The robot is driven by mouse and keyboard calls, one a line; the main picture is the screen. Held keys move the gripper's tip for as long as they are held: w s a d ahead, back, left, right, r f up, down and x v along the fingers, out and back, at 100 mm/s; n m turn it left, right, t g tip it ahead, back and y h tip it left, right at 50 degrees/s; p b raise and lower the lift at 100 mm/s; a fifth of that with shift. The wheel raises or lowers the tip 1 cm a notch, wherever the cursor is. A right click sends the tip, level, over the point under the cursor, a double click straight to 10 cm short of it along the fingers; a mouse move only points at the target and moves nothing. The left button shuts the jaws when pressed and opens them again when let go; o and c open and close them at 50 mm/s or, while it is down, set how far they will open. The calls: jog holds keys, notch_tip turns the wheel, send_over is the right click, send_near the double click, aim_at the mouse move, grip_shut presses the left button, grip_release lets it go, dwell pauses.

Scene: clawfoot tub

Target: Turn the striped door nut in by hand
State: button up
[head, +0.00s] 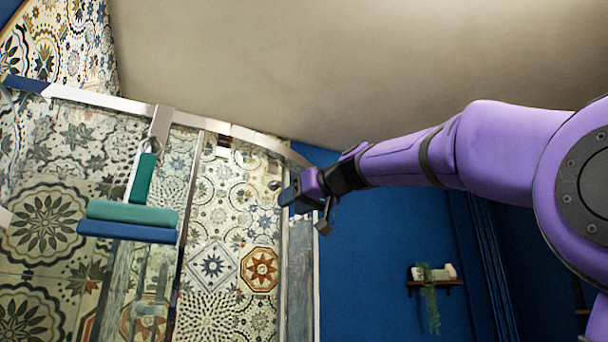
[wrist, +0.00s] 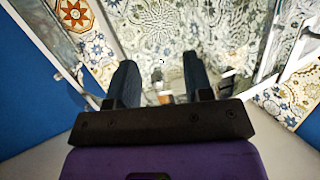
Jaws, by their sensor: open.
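My gripper (head: 290,196) is at the end of my purple arm, beside the curved top end of the glass shower enclosure. In the wrist view its two dark fingers (wrist: 160,64) are apart, with no object clearly held between them. I cannot clearly make out the striped door nut in either view. A small pale fitting (head: 222,147) sits just under the enclosure's metal rail (head: 180,117), left of my gripper. It is too small to tell whether it is the nut. In the wrist view, small blurred pale and orange bits show beyond and between the fingers.
A teal and blue squeegee-like piece (head: 130,215) hangs from the rail at left. Patterned tiles (head: 45,218) show through the glass. A blue wall (head: 365,255) with a small plant shelf (head: 434,283) is at right. The space below my arm looks clear.

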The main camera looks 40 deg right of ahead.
jog(key=t, duration=0.2)
send_near(279, 183)
jog(key=w, duration=0.1)
jog(key=shift+n, duration=0.4)
jog(key=shift+w+a+f, duration=0.1)
jog(key=shift+w+a, duration=0.1)
jog(key=shift+w, duration=1.1)
jog(key=shift+w+a, duration=0.2)
jog(key=shift+w, duration=1.15)
jog(key=shift+w+a+f, duration=0.1)
jog(key=shift+w+a, duration=0.1)
jog(key=shift+w, duration=1.1)
jog(key=c, duration=0.7)
jog(key=m, duration=0.3)
jog(key=shift+m, duration=0.3)
jog(key=m, duration=0.3)
jog(key=shift+r+m, duration=0.1)
jog(key=shift+m, duration=0.3)
jog(key=m, duration=0.6)
jog(key=o, duration=0.7)
jog(key=shift+c, duration=0.2)
jog(key=s, duration=0.6)
jog(key=shift+d, duration=0.4)
